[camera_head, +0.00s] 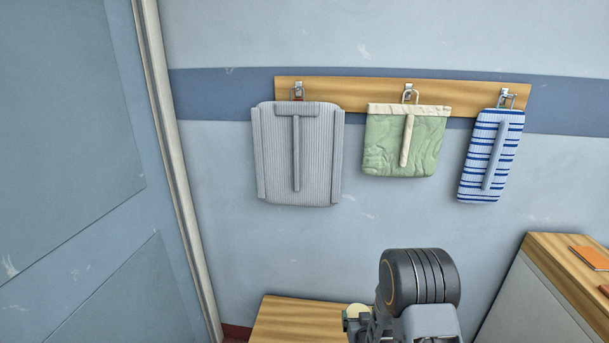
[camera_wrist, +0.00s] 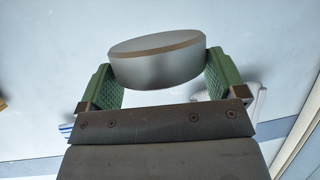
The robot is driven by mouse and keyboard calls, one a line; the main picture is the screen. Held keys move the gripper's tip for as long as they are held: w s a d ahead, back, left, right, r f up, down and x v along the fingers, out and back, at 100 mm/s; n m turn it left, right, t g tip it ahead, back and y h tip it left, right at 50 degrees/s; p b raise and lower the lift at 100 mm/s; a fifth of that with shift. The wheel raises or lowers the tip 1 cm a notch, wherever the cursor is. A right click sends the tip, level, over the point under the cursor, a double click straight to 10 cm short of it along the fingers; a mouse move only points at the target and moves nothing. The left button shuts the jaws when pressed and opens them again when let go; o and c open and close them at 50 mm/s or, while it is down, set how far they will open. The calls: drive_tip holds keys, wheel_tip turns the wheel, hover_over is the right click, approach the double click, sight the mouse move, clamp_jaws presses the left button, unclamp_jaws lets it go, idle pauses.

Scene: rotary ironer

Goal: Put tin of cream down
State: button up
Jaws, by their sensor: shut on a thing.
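The tin of cream (camera_wrist: 155,66) is a low, round grey tin in the wrist view. My gripper (camera_wrist: 164,78) is shut on it, with one green ridged pad against each side. The tin looks slightly tilted in that view. In the head view my gripper (camera_head: 352,322) is mostly hidden behind my dark wrist at the bottom. A pale cream disc beside it there seems to be the tin's top. Whether anything touches the tin from below cannot be told.
A wooden top (camera_head: 285,322) lies at the bottom, its visible left part bare. A wood-topped cabinet (camera_head: 552,255) with an orange booklet (camera_head: 590,257) stands right. A grey bag (camera_head: 275,160), green bag (camera_head: 385,150) and striped bag (camera_head: 478,165) hang from a wall rail (camera_head: 350,90).

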drive_tip(key=shift+r, duration=0.65)
drive_tip(key=shift+s+p, duration=0.3)
drive_tip(key=shift+p, duration=0.1)
drive_tip(key=s+f, duration=0.2)
drive_tip(key=s, duration=0.5)
drive_tip(key=shift+s+f, duration=0.25)
drive_tip(key=shift+f, duration=0.1)
